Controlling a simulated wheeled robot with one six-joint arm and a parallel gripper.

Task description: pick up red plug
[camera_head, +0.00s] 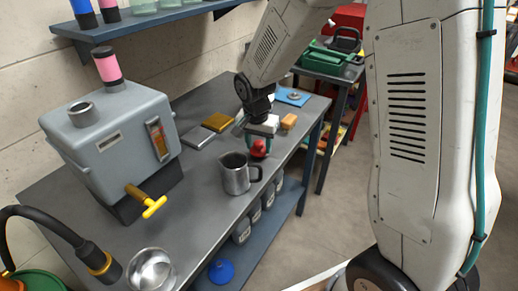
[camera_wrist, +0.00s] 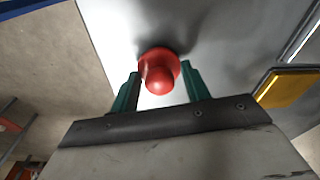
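The red plug (camera_head: 259,150) stands on the dark grey workbench (camera_head: 205,226), behind the metal jug. In the wrist view the red plug (camera_wrist: 159,76) shows a round knob on a wider red base. My gripper (camera_head: 260,140) is low over the bench at the plug. In the wrist view my gripper (camera_wrist: 161,92) has its two green fingers apart, one on each side of the knob. A small gap shows on each side, so the fingers do not seem to touch the plug.
A metal jug (camera_head: 235,175) stands close in front of the plug. A yellow box (camera_head: 216,122) and an orange block (camera_head: 289,121) lie nearby. A grey machine (camera_head: 110,137) with a yellow tap stands at the left. A metal bowl (camera_head: 151,270) is at the near end.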

